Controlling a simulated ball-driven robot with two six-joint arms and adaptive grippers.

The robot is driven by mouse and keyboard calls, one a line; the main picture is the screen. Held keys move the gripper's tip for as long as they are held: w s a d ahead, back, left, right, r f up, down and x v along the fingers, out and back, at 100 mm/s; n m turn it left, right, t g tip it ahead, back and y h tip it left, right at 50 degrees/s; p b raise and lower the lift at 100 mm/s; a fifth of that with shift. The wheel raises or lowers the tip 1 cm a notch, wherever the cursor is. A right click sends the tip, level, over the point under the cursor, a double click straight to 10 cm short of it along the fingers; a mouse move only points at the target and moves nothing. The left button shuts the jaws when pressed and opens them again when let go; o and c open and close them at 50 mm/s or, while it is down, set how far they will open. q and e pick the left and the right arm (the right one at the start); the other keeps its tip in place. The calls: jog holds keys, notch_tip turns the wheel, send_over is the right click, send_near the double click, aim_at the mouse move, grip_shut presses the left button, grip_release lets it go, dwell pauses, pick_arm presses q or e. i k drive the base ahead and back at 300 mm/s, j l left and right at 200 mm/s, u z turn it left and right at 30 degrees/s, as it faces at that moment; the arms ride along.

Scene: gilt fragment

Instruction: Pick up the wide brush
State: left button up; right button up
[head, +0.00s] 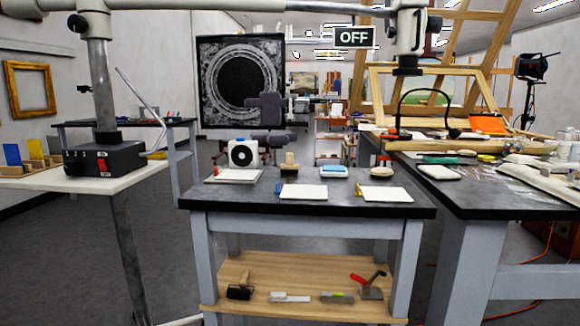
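I cannot tell for certain which thing is the wide brush. A dark, broad-headed tool with a short handle (240,287) lies at the left of the wooden lower shelf (275,267) and looks most like it. A small upright tool with a pale wooden handle (289,165) stands on the dark tabletop (240,205) and could also be a brush. A pale tool (290,297) lies flat on the shelf, right of the dark one. Neither of my grippers is in view.
The tabletop holds a white box with a black disc (243,154) and white pads (303,192). A grey block (337,297) and a red-handled tool (370,284) lie on the shelf. A boom stand (103,70) rises at left. Another bench (500,195) stands at right.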

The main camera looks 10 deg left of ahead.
aim_at(288, 168)
jog(key=i+j+z, duration=0.1)
jog(key=j, duration=0.25)
jog(key=i+j, duration=0.2)
jog(key=j, duration=0.2)
jog(key=i+j+z, duration=0.15)
jog(key=j, duration=0.2)
jog(key=i+j, duration=0.1)
jog(key=j, duration=0.3)
jog(key=i+j+z, duration=0.15)
jog(key=j, duration=0.2)
